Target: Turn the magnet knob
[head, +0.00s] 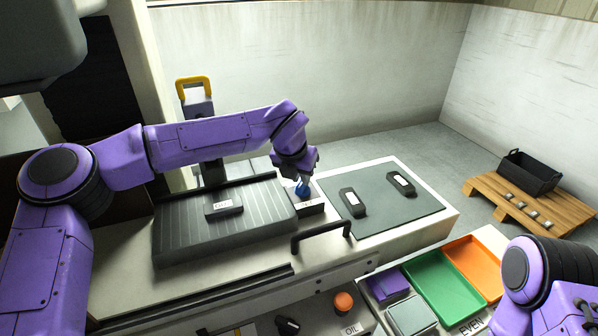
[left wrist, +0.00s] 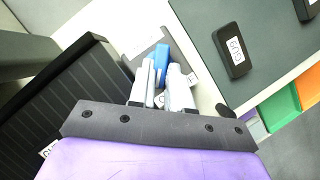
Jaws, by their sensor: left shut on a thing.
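The blue magnet knob (head: 302,188) stands at the right end of the dark ribbed magnet block (head: 175,235), by a small labelled plate (head: 311,208). My left gripper (head: 300,175) reaches down onto the knob from above. In the left wrist view, the left gripper's two pale fingers (left wrist: 162,88) are shut on the blue knob (left wrist: 160,55), whose top shows between and beyond them. The fingers hide its lower part. My right arm shows at the lower right of the head view, but its gripper is out of the picture.
A dark labelled block (head: 224,205) lies on the ribbed magnet block. Two more (head: 352,202) (head: 401,184) lie on the grey-green mat (head: 385,222). A black handle (head: 320,234) stands at the bench front. Green (head: 440,290) and orange (head: 478,265) trays sit lower right.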

